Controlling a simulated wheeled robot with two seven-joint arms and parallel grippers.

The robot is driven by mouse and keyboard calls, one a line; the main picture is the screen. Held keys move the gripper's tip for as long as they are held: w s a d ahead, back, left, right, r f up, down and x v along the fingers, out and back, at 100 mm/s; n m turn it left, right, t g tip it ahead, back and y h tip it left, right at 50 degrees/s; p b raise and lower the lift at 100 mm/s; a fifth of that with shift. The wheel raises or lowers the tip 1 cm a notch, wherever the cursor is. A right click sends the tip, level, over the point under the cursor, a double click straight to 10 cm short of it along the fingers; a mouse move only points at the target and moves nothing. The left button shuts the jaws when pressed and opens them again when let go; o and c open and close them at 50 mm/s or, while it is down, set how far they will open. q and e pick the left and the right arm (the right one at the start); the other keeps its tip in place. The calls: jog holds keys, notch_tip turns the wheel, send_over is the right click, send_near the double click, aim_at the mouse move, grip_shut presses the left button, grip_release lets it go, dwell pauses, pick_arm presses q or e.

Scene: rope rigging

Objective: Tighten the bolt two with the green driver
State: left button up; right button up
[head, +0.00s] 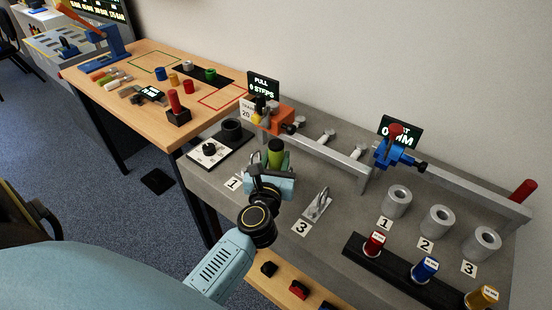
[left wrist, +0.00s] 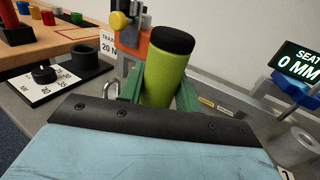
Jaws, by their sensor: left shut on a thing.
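My left gripper (head: 272,170) is shut on the green driver (head: 275,150), a green cylinder with a black top. In the left wrist view the green driver (left wrist: 168,72) stands slightly tilted between the fingers (left wrist: 160,95). The driver's lower end is hidden by my gripper. The gripper is over the grey bench between label 1 (head: 233,184) and label 3 (head: 301,228). No label 2 shows in that row, and what lies under the gripper is hidden, so I cannot tell whether the driver touches a bolt. A metal shackle (head: 318,205) lies by label 3. My right gripper is not in view.
An orange device (head: 279,120) and a grey rail (head: 330,153) stand behind the gripper. A blue clamp (head: 393,153), grey cylinders (head: 397,201) and a black rack (head: 398,269) are to the right. A dial plate (head: 210,152) and black ring (head: 232,130) are to the left.

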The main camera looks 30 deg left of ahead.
pick_arm(q)
jog(key=shift+s+f+b, duration=0.1)
jog(key=shift+f+b, duration=0.3)
jog(key=shift+f, duration=0.2)
dwell(0.6)
dwell(0.6)
dwell(0.4)
